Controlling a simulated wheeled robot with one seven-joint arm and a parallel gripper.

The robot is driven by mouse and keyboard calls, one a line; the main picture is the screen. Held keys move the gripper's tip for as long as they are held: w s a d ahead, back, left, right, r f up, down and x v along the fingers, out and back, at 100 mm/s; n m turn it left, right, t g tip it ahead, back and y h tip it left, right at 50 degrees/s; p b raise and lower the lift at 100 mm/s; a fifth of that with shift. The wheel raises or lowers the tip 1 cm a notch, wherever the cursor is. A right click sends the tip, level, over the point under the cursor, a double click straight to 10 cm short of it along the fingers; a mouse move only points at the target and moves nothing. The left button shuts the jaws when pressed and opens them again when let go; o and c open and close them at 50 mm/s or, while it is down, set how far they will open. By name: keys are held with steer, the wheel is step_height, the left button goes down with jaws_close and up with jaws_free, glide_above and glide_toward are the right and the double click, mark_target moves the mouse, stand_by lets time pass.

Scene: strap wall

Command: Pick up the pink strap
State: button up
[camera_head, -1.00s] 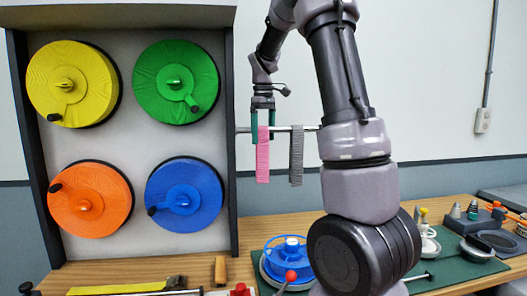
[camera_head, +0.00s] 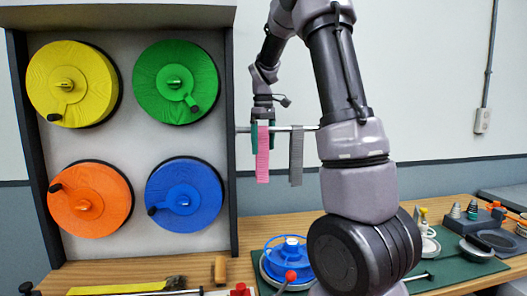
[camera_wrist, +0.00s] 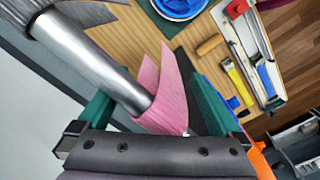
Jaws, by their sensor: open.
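The pink strap (camera_head: 262,160) hangs folded over a metal rod (camera_head: 243,130) beside the panel of reels. My gripper (camera_head: 263,128) is above the rod, pointing down, with its green fingers level with the strap's top. In the wrist view the open fingers (camera_wrist: 150,115) stand on either side of the pink strap (camera_wrist: 168,95) and the rod's end. Whether a finger touches the strap I cannot tell. A grey strap (camera_head: 296,157) hangs on the same rod to the right; part of it shows in the wrist view (camera_wrist: 75,18).
A panel with yellow, green, orange and blue reels (camera_head: 183,195) stands at the left. The wooden bench (camera_head: 140,270) below holds a blue spool (camera_head: 285,258) and several tools. The wall is close behind the rod.

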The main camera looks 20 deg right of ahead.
steer(key=shift+f, duration=1.15)
steer(key=c, duration=1)
steer(key=shift+o, duration=0.3)
steer(key=shift+a, duration=0.15)
